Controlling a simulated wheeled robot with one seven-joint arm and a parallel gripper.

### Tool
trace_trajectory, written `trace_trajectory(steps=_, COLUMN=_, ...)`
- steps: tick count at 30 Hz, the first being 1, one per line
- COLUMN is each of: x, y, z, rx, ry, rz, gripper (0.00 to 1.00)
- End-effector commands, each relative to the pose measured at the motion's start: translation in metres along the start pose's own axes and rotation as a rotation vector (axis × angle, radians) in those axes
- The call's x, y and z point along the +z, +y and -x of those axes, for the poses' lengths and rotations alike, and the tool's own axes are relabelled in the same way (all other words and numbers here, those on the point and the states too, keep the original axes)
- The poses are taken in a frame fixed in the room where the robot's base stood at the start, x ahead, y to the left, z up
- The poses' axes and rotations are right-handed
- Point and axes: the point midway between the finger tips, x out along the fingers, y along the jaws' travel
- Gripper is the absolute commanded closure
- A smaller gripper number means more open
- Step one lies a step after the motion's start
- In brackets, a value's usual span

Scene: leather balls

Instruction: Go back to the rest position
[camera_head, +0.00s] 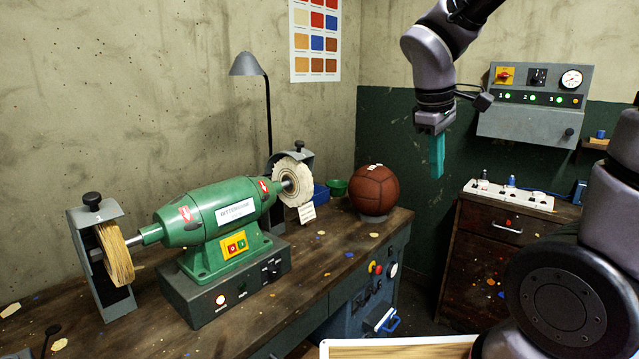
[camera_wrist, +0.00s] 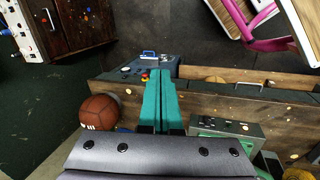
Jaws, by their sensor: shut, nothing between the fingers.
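My gripper (camera_head: 437,157) hangs at the upper right of the head view, in the air to the right of the workbench. Its teal fingers are together and hold nothing; they also show in the wrist view (camera_wrist: 160,92), pointing away from the camera. A brown leather ball (camera_head: 375,189) sits on a small grey ring stand at the right end of the bench, below and left of my gripper and apart from it. The ball also shows at the left of the wrist view (camera_wrist: 99,112).
A green polishing machine (camera_head: 222,222) with two wheels stands on the wooden bench (camera_head: 345,258). A lamp (camera_head: 247,66) rises behind it. A grey control panel (camera_head: 534,104) is on the wall at right, above a wooden cabinet (camera_head: 480,262). A pink-framed thing (camera_wrist: 250,22) is at the upper right of the wrist view.

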Motion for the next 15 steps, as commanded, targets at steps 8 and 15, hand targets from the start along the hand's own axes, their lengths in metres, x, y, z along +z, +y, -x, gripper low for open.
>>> trace_trajectory(steps=8, x=0.046, y=0.001, z=0.066, rx=-0.199, ry=0.313, rz=-0.748, gripper=1.00)
trace_trajectory(steps=15, x=0.060, y=-0.002, z=0.101, rx=-0.302, ry=0.486, rz=-1.094, gripper=1.00)
